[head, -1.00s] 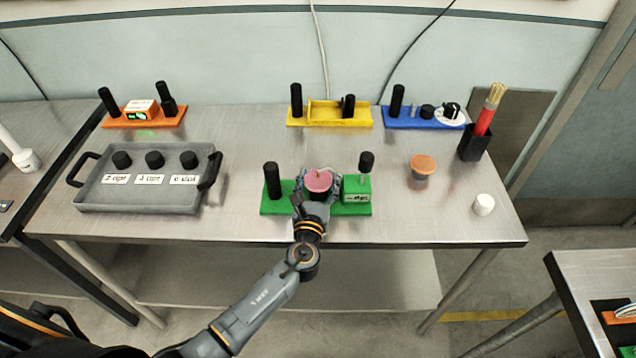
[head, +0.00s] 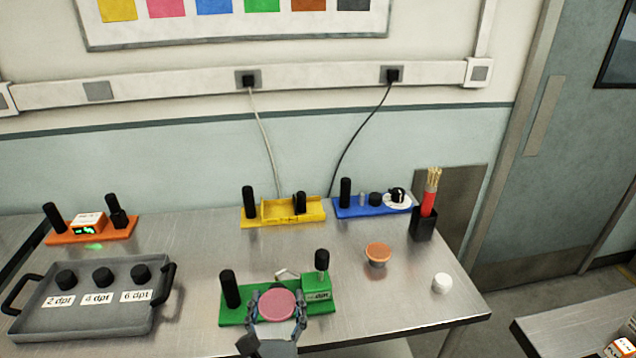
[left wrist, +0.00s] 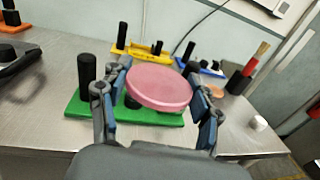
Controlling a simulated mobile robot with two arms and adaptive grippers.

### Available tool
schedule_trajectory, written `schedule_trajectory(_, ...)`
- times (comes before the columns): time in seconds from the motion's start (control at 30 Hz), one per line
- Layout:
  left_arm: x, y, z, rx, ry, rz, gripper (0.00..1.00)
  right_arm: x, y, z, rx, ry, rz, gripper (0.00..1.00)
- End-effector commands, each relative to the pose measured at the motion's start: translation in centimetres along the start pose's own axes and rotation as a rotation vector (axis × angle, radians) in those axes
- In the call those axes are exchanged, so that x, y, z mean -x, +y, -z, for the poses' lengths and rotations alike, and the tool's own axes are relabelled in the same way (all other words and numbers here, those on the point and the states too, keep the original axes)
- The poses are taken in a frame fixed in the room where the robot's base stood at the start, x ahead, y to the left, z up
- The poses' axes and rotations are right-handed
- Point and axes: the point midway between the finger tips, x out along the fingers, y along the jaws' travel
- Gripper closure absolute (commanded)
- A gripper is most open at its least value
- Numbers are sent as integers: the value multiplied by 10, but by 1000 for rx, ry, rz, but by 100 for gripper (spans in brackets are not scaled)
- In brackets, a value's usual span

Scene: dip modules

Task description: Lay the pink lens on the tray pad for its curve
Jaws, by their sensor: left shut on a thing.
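The pink lens (head: 277,305) is a round disc held by my left gripper (head: 277,312) over the front of the green gauge (head: 234,317). In the left wrist view the lens (left wrist: 160,88) lies between the two fingers of the gripper (left wrist: 160,95), tilted in that picture. The gauge's block (head: 318,296) ends its reading in "dpt"; the number is not readable. The grey tray (head: 100,325) is at the left with three black pads, labelled 2 dpt (head: 66,279), 4 dpt (head: 103,277) and 6 dpt (head: 140,273). My right gripper is not in view.
Orange (head: 118,232), yellow (head: 285,216) and blue (head: 355,210) devices stand along the back. An orange-topped cup (head: 378,254), a white jar (head: 441,283) and a black brush holder (head: 424,224) are at the right. Bare table lies between tray and gauge.

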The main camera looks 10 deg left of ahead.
Motion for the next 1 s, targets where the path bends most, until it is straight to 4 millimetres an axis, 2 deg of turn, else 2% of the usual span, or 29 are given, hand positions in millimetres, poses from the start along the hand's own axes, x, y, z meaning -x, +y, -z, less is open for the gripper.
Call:
schedule_trajectory(0.17, 16, 20, 10, -12, -1, 12, 62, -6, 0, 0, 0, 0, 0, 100)
schedule_trajectory(0.4, 60, 62, 18, -17, -4, 81, 62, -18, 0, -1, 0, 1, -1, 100)
schedule_trajectory(0.6, 83, 74, 13, -5, -2, 140, 62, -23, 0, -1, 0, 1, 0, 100)
schedule_trajectory(0.83, 87, 75, 10, 1, -2, 152, 62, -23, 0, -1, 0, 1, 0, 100)
schedule_trajectory(1.0, 71, 69, 11, 0, -7, 110, 62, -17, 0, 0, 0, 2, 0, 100)
